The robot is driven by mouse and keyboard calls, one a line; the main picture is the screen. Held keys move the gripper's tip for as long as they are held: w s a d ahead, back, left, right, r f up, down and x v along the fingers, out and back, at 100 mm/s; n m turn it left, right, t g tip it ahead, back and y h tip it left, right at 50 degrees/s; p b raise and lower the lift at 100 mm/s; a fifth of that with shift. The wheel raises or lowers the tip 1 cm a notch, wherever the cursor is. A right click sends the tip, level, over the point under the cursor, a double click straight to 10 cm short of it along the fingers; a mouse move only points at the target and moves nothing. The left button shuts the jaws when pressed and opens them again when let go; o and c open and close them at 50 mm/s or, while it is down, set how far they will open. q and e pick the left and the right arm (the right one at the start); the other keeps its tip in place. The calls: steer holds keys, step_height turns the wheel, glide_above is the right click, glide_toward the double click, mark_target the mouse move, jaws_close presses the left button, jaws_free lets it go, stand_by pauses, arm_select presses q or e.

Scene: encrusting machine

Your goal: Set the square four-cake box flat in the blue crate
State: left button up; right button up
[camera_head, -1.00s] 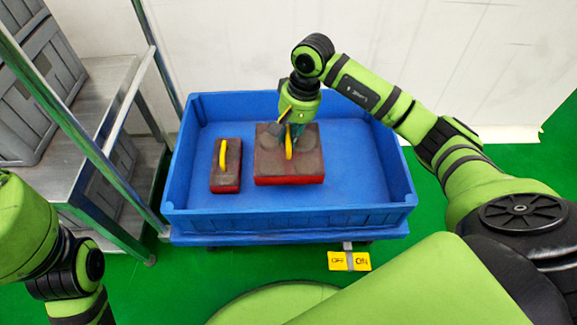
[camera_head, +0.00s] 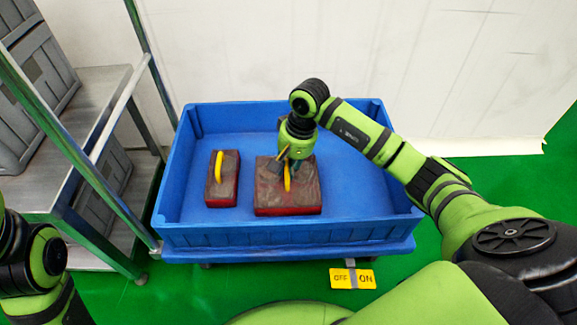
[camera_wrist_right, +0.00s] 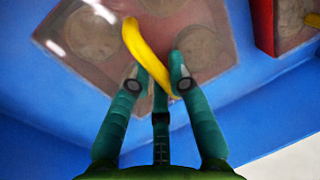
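The square four-cake box (camera_head: 305,202) has red sides, a clear-looking top over round cakes, and a yellow handle (camera_head: 287,180). It is inside the blue crate (camera_head: 280,236), right of a smaller box, and looks about level. Whether its underside touches the crate floor cannot be told. My right gripper (camera_head: 285,162) is over the box, its fingers closed in on both sides of the handle. The right wrist view shows the fingertips (camera_wrist_right: 157,78) against the yellow handle, with the box (camera_wrist_right: 90,75) beyond. My left gripper is out of view; only part of that arm shows at lower left.
A narrow red box (camera_head: 222,190) with a yellow handle lies in the crate's left part. Bare crate floor (camera_head: 355,190) is on the right. A metal shelf (camera_head: 95,90) with grey crates (camera_head: 35,70) stands at left. An OFF/ON label (camera_head: 352,279) is in front.

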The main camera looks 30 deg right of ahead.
steer(key=o, duration=0.4)
